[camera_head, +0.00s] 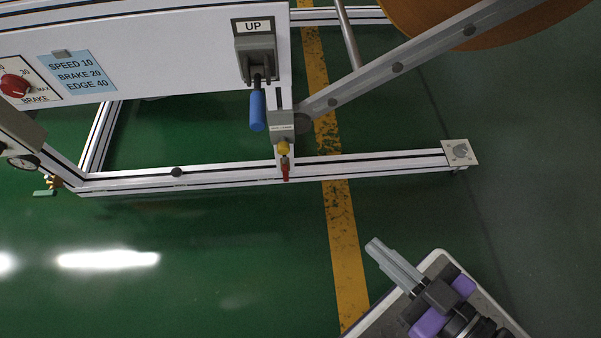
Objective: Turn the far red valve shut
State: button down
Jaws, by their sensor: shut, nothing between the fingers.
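A small red valve handle (285,172) hangs below a yellow fitting (283,148) at the foot of the white machine's right post. The handle points downward, in front of the lower frame rail. My gripper (375,248) is at the lower right, over the green floor and my own base. Its grey fingers are together and empty, pointing up and left. It is apart from the valve, which is up and to the left of it in the picture.
A blue handle (257,110) hangs from the UP lever box (255,50) above the valve. The lower frame rail (380,165) runs right to a foot plate (460,152). A brake knob (14,85) and a green handle (43,192) are at left. Floor between gripper and rail is clear.

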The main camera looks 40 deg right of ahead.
aim_at(284, 170)
jog(key=z, duration=0.1)
jog(key=i+l+u, duration=0.15)
jog(key=u, duration=0.25)
jog(key=i+l+u, duration=0.15)
jog(key=u, duration=0.3)
jog(key=i+l+u, duration=0.1)
jog(key=l+u, duration=0.3)
jog(key=j, duration=0.1)
